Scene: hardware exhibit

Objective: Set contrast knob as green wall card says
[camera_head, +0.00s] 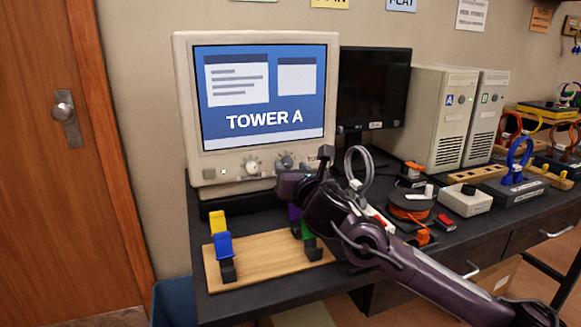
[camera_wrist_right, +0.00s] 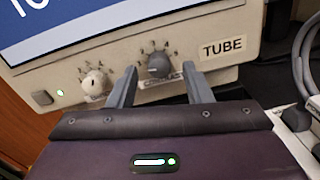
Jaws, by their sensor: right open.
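The beige TUBE monitor (camera_head: 183,110) shows "TOWER A" on its screen. A white knob (camera_head: 252,167) and a dark grey knob (camera_head: 286,161) are on its lower front; the wrist view shows the white knob (camera_wrist_right: 93,82) left of the grey knob (camera_wrist_right: 158,66). The label under the grey knob is partly hidden and hard to read. My right gripper (camera_wrist_right: 160,70) is open, its fingers either side of the grey knob in that view; contact cannot be told. The green card (camera_head: 253,1) is cut off at the top edge, its text unseen. My left gripper is out of view.
A wooden board (camera_head: 265,262) with coloured clips lies in front of the monitor. A black monitor (camera_head: 375,90) and two beige towers (camera_head: 438,120) stand to the right. An orange spool (camera_head: 410,207) and a small grey box (camera_head: 465,200) sit near my right arm.

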